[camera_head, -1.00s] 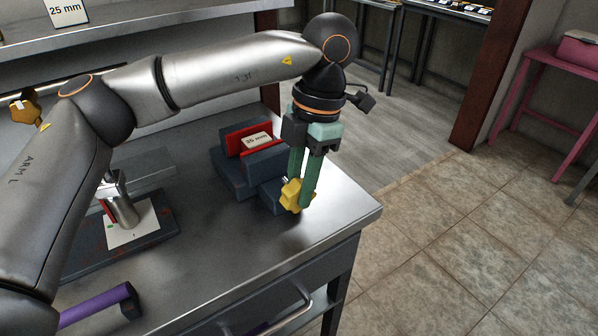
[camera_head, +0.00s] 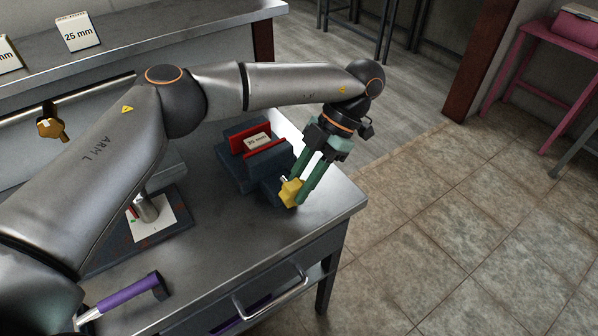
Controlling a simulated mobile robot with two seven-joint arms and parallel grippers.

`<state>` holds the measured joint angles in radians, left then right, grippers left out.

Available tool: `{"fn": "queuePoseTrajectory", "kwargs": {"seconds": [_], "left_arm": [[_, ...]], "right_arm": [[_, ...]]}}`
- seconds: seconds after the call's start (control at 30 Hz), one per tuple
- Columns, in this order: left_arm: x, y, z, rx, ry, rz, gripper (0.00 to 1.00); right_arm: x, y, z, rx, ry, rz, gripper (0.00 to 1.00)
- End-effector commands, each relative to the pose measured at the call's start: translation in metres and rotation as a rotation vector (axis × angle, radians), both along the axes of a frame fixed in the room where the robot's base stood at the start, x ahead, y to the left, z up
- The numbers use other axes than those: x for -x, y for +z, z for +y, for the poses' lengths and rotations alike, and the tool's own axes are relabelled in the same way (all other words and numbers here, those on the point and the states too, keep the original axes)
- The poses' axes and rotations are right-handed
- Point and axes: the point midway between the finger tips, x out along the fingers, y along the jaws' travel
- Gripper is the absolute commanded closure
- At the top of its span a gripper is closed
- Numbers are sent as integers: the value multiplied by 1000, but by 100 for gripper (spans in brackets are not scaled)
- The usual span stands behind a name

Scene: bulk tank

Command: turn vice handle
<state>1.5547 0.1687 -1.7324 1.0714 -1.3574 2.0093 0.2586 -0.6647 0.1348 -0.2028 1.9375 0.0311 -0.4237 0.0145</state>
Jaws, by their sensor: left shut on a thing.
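The vice (camera_head: 238,172) is a dark blue-grey body with red jaw faces (camera_head: 275,149) near the bench's right end. The yellow vice handle (camera_head: 290,192) is at the vice's front end. My left gripper (camera_head: 297,196), with green fingers, comes down from the upper right in a tilted pose and is shut on the yellow handle. The fingers partly hide the handle. My right gripper is not in view.
A purple-handled hammer-like tool (camera_head: 128,297) lies at the bench's front left. A stand with a metal post (camera_head: 147,208) is left of the vice. The bench (camera_head: 240,245) is clear in front. A drawer handle (camera_head: 270,296) juts out below its front edge.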

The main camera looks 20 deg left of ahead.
Motion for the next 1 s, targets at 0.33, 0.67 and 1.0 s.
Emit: {"fn": "queuePoseTrajectory", "kwargs": {"seconds": [0.33,0.67,1.0], "left_arm": [[-1,0,0,-7,-1,8,100],[-1,0,0,-7,0,9,49],[0,0,0,-7,0,9,38]], "right_arm": [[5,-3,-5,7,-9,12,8],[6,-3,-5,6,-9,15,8],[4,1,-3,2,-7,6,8]]}}
